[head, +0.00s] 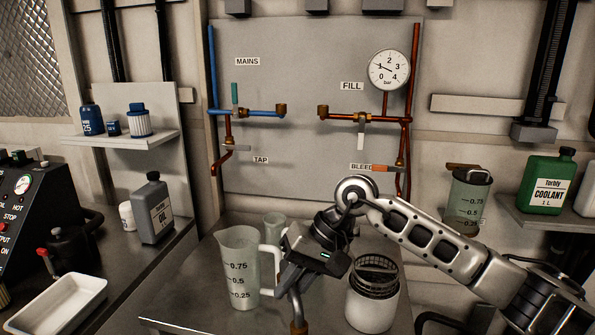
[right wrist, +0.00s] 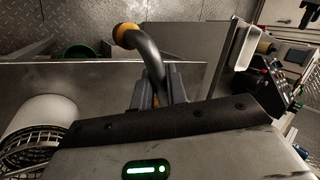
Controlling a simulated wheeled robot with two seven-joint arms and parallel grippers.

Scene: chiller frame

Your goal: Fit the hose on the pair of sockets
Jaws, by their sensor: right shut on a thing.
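The pair of brass sockets faces each other across a gap on the grey wall panel: the left socket (head: 281,110) ends the blue MAINS pipe, the right socket (head: 323,111) ends the copper FILL pipe. Nothing spans the gap. My right gripper (head: 291,278) is low in front of the panel, over the worktop, well below the sockets. It is shut on a short dark grey hose (right wrist: 152,62). The hose curves away from the jaws to a brass-orange end (right wrist: 125,35); a brass end also shows low in the head view (head: 298,326). The fingers partly hide the hose. My left gripper is out of view.
A measuring jug (head: 238,268) and a small beaker (head: 274,226) stand left of my right gripper. A white jar with a wire basket (head: 372,300) stands close on its right. A gauge (head: 389,70) and valve handles stick out from the panel. The central panel is clear.

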